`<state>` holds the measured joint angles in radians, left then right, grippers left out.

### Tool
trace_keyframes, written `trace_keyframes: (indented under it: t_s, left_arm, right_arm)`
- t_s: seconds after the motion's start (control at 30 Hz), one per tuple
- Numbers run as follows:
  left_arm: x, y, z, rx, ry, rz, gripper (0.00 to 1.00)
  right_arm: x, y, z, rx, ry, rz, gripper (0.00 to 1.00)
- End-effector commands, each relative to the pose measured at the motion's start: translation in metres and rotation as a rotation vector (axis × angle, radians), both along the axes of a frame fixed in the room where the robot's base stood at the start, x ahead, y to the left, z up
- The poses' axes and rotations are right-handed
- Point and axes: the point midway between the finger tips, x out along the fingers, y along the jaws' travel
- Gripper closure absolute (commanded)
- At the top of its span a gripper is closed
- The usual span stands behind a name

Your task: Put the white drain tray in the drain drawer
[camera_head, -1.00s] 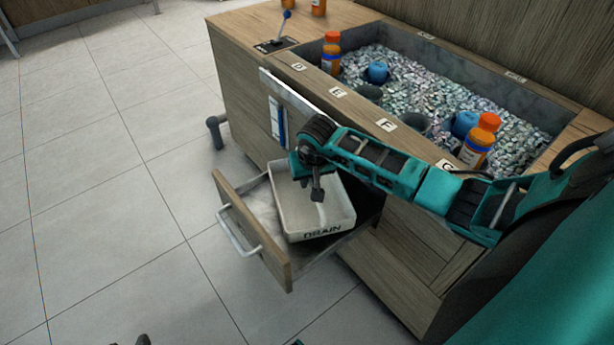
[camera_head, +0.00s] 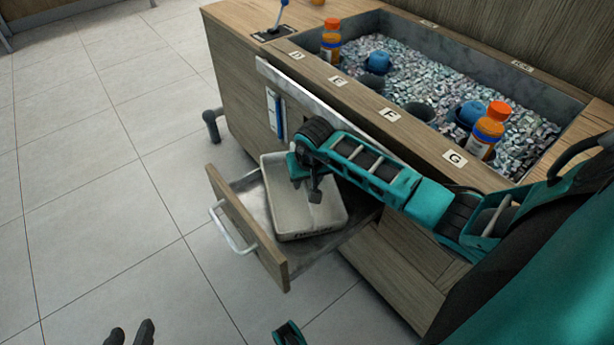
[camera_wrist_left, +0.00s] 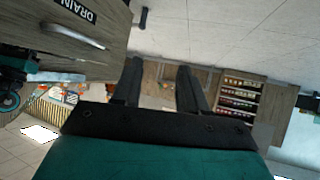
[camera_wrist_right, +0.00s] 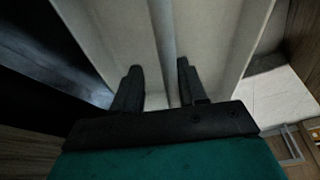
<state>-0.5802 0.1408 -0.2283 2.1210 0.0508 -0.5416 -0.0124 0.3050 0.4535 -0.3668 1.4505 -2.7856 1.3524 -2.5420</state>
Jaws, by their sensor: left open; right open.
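The white drain tray (camera_head: 279,188) sits inside the pulled-out drain drawer (camera_head: 246,226), which has a wooden front and metal handle. The tray's lettered side faces the lower edge of the head view. My right gripper (camera_head: 314,190) is over the tray with its fingers pointing down. In the right wrist view, its open fingers (camera_wrist_right: 160,76) are on either side of a pale upright strip of the tray (camera_wrist_right: 115,40). Contact cannot be told. My left gripper (camera_head: 132,332) is open and empty, low over the floor. The left wrist view shows the drawer front labelled DRAIN (camera_wrist_left: 75,18).
The wooden cabinet (camera_head: 235,85) carries a bin of crushed material (camera_head: 430,75) with orange-capped bottles (camera_head: 487,132) and blue cups. A dark pipe (camera_head: 212,125) stands out beside the cabinet. The tiled floor (camera_head: 90,200) on the left is clear.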

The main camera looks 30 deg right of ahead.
Motion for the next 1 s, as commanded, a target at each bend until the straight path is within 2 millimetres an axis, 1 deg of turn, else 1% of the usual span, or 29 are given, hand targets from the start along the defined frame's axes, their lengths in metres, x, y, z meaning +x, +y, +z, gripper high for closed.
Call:
trace_keyframes:
  t_s: [0.17,0.27,0.37,0.53,0.7,0.83,1.0]
  left_arm:
    - [-0.001,0.001,-0.002,0.002,0.005,0.001,0.57]
    - [-0.001,0.001,0.0,0.003,0.005,0.001,0.57]
    - [0.0,0.002,0.006,0.004,0.001,0.004,0.57]
    - [0.002,0.006,0.019,0.01,-0.015,0.011,0.57]
    - [-0.001,0.01,0.02,0.019,-0.012,0.014,0.57]
    - [-0.005,0.011,0.018,0.024,-0.001,0.013,0.57]
    - [-0.006,0.012,0.02,0.026,0.002,0.011,0.57]
  right_arm:
    - [0.001,-0.001,0.002,-0.001,-0.003,-0.001,0.58]
    - [0.0,-0.001,0.009,-0.002,-0.006,-0.001,0.58]
    - [-0.003,-0.001,0.023,-0.004,-0.008,0.0,0.58]
    - [-0.013,0.003,0.059,-0.005,-0.008,0.001,0.58]
    - [-0.023,0.006,0.091,-0.004,-0.007,0.001,0.58]
    - [-0.028,0.008,0.108,-0.003,-0.006,0.0,0.58]
    - [-0.032,0.01,0.117,-0.002,-0.005,-0.001,0.58]
